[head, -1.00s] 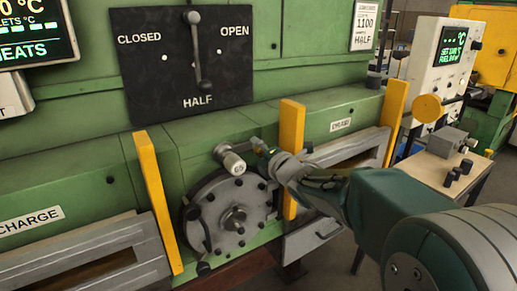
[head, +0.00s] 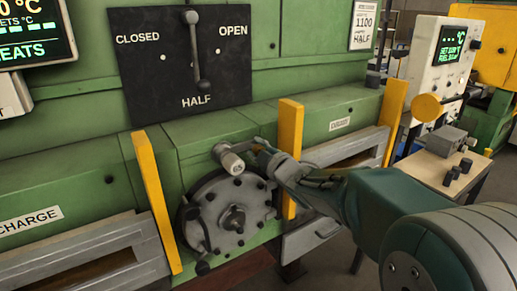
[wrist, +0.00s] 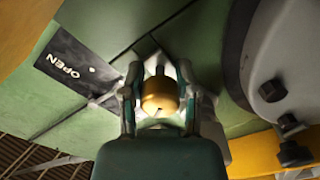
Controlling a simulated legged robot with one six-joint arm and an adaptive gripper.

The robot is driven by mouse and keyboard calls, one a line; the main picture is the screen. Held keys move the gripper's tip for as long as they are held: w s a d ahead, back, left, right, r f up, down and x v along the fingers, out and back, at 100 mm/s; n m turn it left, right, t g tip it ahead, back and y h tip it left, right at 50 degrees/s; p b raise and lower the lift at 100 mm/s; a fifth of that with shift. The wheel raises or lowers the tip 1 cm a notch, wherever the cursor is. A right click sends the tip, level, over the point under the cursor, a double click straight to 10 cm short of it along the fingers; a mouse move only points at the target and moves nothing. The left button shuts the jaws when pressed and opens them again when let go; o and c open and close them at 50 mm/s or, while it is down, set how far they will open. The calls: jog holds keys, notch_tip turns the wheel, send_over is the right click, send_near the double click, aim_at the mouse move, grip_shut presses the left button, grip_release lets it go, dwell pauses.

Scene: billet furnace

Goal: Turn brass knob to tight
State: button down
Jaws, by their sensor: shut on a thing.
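The brass knob (wrist: 160,96) shows in the wrist view as a rounded golden piece between the fingers of my gripper (wrist: 157,80). The fingers stand on both sides of it and are shut on it. In the head view my gripper (head: 264,153) reaches in from the right, above and right of the round bolted grey cover. The knob is hidden or too small to tell there. I cannot read any tight mark near it.
A grey cylindrical fitting (head: 231,161) sits just left of my gripper, above the round bolted cover (head: 230,215). A yellow post (head: 290,150) stands close behind my wrist. A black panel (head: 187,65) has a lever pointing to HALF. A side table (head: 440,172) is at right.

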jog(key=m, duration=0.4)
jog(key=shift+a, duration=0.2)
jog(key=shift+m, duration=2.5)
jog(key=c, duration=0.7)
grip_release()
jog(key=v, duration=1.1)
jog(key=shift+s+d+f, duration=0.1)
jog(key=shift+s+d, duration=0.1)
jog(key=shift+s, duration=0.15)
